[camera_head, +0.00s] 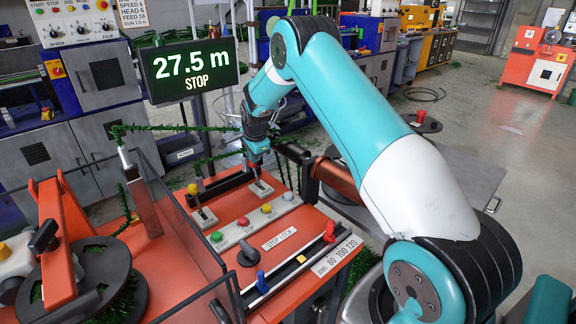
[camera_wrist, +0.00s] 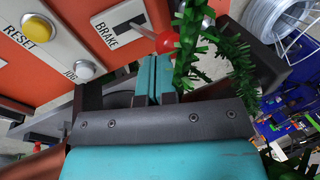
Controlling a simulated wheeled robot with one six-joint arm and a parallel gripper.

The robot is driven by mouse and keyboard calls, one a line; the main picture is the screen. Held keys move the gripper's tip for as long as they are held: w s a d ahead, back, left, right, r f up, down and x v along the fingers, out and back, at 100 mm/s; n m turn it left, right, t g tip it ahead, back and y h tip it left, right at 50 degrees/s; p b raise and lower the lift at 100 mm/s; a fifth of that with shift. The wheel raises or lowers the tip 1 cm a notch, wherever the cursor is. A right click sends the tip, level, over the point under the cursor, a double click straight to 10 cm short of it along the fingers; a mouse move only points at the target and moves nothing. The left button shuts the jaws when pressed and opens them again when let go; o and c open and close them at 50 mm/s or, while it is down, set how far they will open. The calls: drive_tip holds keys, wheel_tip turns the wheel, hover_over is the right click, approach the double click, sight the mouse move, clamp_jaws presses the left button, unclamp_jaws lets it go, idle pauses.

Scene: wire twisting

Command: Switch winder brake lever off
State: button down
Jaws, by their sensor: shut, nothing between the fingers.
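The brake lever has a red knob (camera_wrist: 167,43) and a light shaft rising from a slot beside the "BRAKE" label (camera_wrist: 105,35) in the wrist view. In the head view its pale base plate (camera_head: 263,188) sits on the orange console, with the knob largely hidden by my gripper. My gripper (camera_wrist: 155,62) is shut and empty, its teal fingers together. The fingertips are right by the red knob; I cannot tell whether they touch it. My gripper also shows at the console's far side in the head view (camera_head: 257,165).
Green tinsel wire (camera_wrist: 205,50) hangs close to the right of my fingers. A yellow-knobbed lever (camera_head: 204,217) stands to the left. A button strip (camera_head: 252,220) lies in front. The display (camera_head: 190,70) reads "27.5 m STOP".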

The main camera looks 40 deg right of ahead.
drive_tip(key=shift+a, duration=0.55)
drive_tip(key=shift+s+d+r, duration=0.1)
drive_tip(key=shift+s+d, duration=0.05)
drive_tip(key=shift+d, duration=0.35)
drive_tip(key=shift+r+p, duration=0.45)
drive_tip(key=shift+r, duration=0.3)
drive_tip(key=v, duration=1.3)
drive_tip(key=shift+w+r, duration=0.3)
drive_tip(key=shift+r, duration=0.1)
drive_tip(key=shift+a, duration=0.1)
